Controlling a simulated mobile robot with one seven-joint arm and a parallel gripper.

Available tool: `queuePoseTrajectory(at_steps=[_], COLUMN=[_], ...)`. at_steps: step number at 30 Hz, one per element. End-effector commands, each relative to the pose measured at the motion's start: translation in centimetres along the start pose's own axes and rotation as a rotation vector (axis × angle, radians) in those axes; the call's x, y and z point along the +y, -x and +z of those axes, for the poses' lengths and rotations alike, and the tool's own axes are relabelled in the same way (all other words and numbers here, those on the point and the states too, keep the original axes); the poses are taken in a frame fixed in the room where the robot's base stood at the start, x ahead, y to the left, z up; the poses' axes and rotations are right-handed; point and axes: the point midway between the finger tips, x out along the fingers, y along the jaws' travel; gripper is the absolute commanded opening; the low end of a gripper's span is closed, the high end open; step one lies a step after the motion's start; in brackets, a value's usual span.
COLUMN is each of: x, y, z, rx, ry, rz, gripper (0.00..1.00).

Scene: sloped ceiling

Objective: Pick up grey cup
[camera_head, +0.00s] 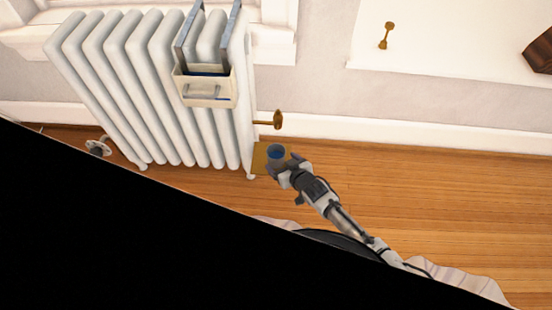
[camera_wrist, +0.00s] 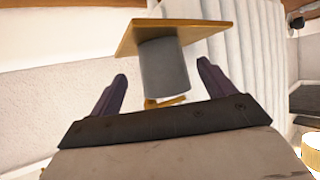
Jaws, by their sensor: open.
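The grey cup (camera_wrist: 163,66) is a plain cylinder on a small wooden board (camera_wrist: 130,38) in the wrist view. In the head view the cup (camera_head: 276,151) looks dark blue-grey and stands on the board (camera_head: 259,160) beside the radiator's foot. My gripper (camera_wrist: 163,71) is open, with one dark finger on each side of the cup's near end. A gap shows between each finger and the cup. In the head view my gripper (camera_head: 279,162) is right at the cup and partly hides it.
A white radiator (camera_head: 150,90) stands left of the cup, with a hanging holder (camera_head: 205,90) on it. A brass valve (camera_head: 277,119) sticks out just behind the cup. Wooden floor (camera_head: 430,190) to the right is clear. A black area covers the head view's lower left.

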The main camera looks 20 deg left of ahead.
Motion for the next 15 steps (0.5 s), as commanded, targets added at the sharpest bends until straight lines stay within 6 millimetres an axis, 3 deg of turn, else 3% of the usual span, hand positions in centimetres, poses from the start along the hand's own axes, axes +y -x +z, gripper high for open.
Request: queuePoseTrajectory(at_steps=[9,15], x=[-0.4,-0.3], y=[-4.1,-5.2], z=[0.1,0.0], rx=[0.0,0.0], ry=[0.0,0.0], rz=[-0.003,-0.001], gripper=[0.82,0.82])
